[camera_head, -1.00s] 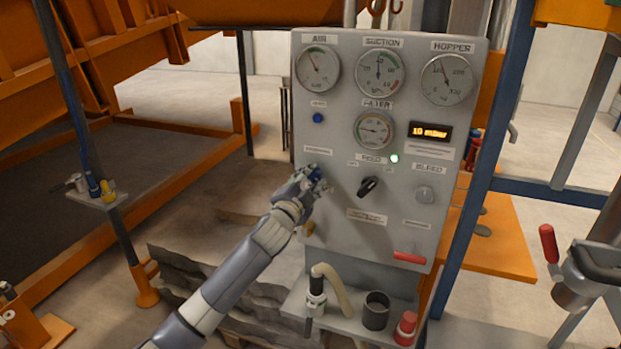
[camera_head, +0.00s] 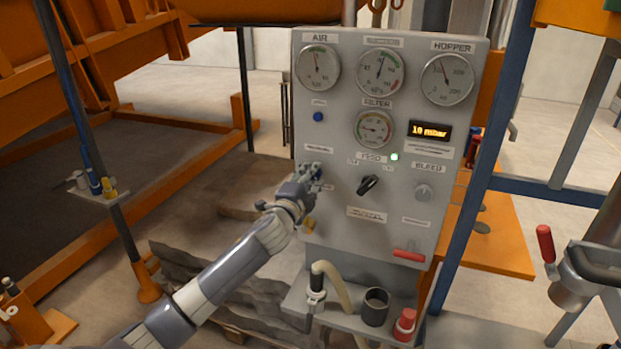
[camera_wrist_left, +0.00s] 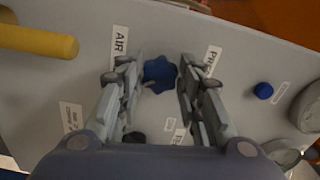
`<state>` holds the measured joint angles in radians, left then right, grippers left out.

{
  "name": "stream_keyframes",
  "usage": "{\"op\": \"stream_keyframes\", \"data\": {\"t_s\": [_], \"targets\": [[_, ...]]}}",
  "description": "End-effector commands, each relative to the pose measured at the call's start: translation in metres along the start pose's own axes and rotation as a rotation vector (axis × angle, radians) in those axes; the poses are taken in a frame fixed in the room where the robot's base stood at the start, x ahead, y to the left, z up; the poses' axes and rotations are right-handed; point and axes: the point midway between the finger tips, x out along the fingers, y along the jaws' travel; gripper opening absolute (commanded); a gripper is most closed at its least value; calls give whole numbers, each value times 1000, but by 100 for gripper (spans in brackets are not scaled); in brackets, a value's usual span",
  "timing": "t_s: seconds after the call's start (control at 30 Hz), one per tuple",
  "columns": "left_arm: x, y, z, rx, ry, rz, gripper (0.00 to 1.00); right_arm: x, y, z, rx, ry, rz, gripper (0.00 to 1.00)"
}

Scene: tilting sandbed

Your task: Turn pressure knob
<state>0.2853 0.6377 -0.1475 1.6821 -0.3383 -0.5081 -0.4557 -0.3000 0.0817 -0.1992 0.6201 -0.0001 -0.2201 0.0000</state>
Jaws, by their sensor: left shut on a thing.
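The blue pressure knob (camera_wrist_left: 158,75) is on the grey control panel (camera_head: 300,262), below the small blue button. It is a lobed blue knob in the left wrist view, between labels reading "AIR" and "PR…". My left gripper (camera_head: 316,176) is at the knob in the head view, mostly covering it. In the left wrist view my left gripper (camera_wrist_left: 158,88) has one finger on each side of the knob and is shut on it. The AIR gauge (camera_head: 318,68) is at the panel's upper left. My right gripper is in neither current view.
A black feed switch (camera_head: 369,184) and grey bleed knob (camera_head: 423,193) are right of my gripper. A yellow handle (camera_wrist_left: 38,41) shows at the wrist view's left. A red lever (camera_head: 409,255) is lower on the panel. A shelf below holds a black cup (camera_head: 375,307) and hose.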

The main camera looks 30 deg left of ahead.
Motion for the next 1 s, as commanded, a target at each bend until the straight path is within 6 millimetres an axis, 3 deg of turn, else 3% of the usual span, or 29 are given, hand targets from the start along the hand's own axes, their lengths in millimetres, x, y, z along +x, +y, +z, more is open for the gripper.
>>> {"op": "stream_keyframes", "data": {"t_s": [0.2, 0.23, 0.3, 0.73, 1.0], "targets": [[0, -2, 0, -1, 0, -3, 10, 0, -1, 0, 0, 0, -1, 53], [0, -2, 0, -1, 0, -3, 40, 0, -1, 0, 0, 0, -1, 53], [0, -2, 0, -1, 0, -2, 54, 0, -2, 0, 0, 0, -2, 53], [-5, 0, 0, -1, 1, 0, 54, 0, -2, -1, -1, 1, -2, 53], [-46, 2, 0, -1, 2, 3, 54, 0, -2, 0, 0, 1, -2, 53]]}}
